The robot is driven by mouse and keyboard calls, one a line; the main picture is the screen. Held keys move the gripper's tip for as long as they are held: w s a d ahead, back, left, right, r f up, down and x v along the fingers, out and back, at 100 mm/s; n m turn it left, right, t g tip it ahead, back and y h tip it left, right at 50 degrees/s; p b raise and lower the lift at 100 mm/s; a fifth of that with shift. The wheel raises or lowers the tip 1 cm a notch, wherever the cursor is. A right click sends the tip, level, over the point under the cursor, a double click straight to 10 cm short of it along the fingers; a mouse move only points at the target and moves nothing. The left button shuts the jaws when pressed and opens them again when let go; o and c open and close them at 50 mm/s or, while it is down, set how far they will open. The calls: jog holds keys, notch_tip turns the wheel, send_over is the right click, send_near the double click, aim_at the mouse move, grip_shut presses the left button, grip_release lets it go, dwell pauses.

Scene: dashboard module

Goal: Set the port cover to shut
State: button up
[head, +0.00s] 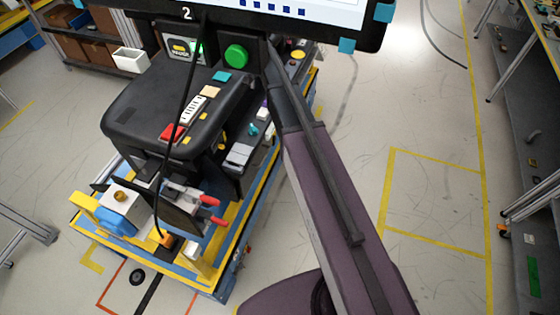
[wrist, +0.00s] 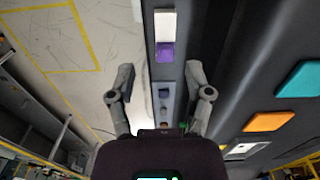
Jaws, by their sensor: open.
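My gripper (wrist: 160,72) is open in the wrist view, its two fingers apart with nothing between the tips. It hangs over a dark grey strip of the dashboard module. A white and purple piece (wrist: 165,36) sits on that strip, ahead of the fingertips and apart from them. I cannot tell for sure whether it is the port cover, or how far any cover is open. In the head view the module (head: 150,105) is a black dashboard on a blue and yellow stand. My gripper cannot be made out there; my arm crosses the picture's middle.
A teal button (wrist: 298,78) and an orange button (wrist: 268,122) lie right of the fingers. A screen (head: 300,14) stands over the module's back. Red-handled clamps (head: 205,200) are at its front. Open floor (head: 430,195) lies to the right.

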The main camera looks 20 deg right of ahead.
jog(key=s+f+n+b, duration=0.3)
jog(key=s+f+b, duration=0.3)
jog(key=s, duration=0.6)
jog(key=s+f+n+b, duration=0.3)
jog(key=s+f+b, duration=0.4)
jog(key=s, duration=0.6)
jog(key=shift+s+f, duration=0.2)
jog(key=shift+s, duration=0.05)
jog(key=shift+s+d, duration=0.1)
jog(key=shift+d, duration=0.05)
jog(key=shift+s+f+n+b, duration=0.2)
jog(key=shift+s+f+b, duration=0.1)
jog(key=shift+s, duration=0.2)
jog(key=shift+s+f+n+b, duration=0.2)
jog(key=shift+s+f+b, duration=0.05)
jog(key=shift+s, duration=0.25)
dwell(2.3)
